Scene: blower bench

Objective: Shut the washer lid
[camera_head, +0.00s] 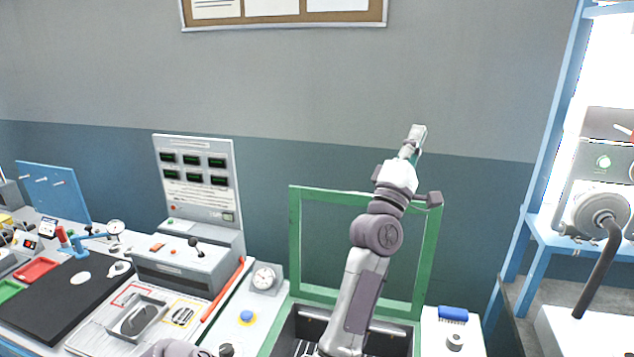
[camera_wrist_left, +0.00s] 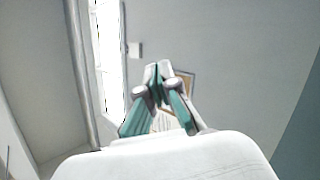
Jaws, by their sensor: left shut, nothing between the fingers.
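The washer lid (camera_head: 294,240) is a green frame around a clear pane. It stands upright, open, at the back of the washer. The washer (camera_head: 272,338) is a green-edged box with a dark inside, partly hidden by my arm and cut off by the bottom edge. My left arm rises in front of the lid and covers part of its pane and top edge. My left gripper (camera_head: 417,134) points upward, above the lid's top edge in the picture, against the wall. In the left wrist view the gripper (camera_wrist_left: 158,72) has its fingertips together, empty.
Left of the washer stand a dial gauge (camera_head: 264,278), a blue button (camera_head: 247,317) and a grey control panel (camera_head: 197,185). A blue brush (camera_head: 453,313) and a small grey roll (camera_head: 455,341) lie to its right. A blue rack (camera_head: 540,180) stands farther right.

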